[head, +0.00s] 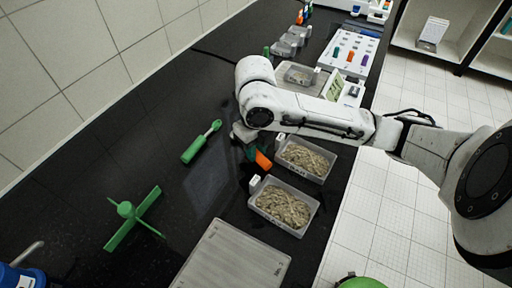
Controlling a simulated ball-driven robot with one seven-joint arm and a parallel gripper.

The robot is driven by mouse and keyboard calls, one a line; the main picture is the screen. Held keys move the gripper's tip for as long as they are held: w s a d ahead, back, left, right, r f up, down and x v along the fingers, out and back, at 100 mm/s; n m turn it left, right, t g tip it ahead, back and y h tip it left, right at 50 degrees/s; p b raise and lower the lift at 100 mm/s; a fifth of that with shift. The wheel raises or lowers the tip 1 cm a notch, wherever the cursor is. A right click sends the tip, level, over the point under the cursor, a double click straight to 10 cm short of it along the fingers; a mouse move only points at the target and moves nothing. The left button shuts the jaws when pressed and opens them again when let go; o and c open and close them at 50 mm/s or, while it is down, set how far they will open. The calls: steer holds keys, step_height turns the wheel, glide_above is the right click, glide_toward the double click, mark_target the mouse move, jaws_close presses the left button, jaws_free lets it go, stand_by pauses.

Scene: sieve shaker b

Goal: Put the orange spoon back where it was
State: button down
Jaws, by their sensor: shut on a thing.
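The orange spoon (263,160) shows as a short orange piece just below my gripper (247,142), beside the two tubs of grainy material. My gripper is shut on it; the fingers and the rest of the spoon are largely hidden by my wrist and arm. A dark green patch shows beside the orange piece, and I cannot tell what it belongs to. A white rack (345,44) farther back on the bench holds several upright coloured pieces, among them green, orange and purple ones.
Two clear tubs (297,228) (325,177) of grainy material stand near the bench's right edge. A green-handled tool (203,142) and a green cross-shaped piece (130,214) lie left. A grey tray (222,262) is in front. The dark bench is bare between them.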

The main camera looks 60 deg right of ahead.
steer(key=shift+f, duration=0.25)
steer(key=c, duration=0.9)
jaws_free()
steer(key=shift+o, duration=0.2)
steer(key=shift+r, duration=0.1)
step_height(320, 180, up, 11)
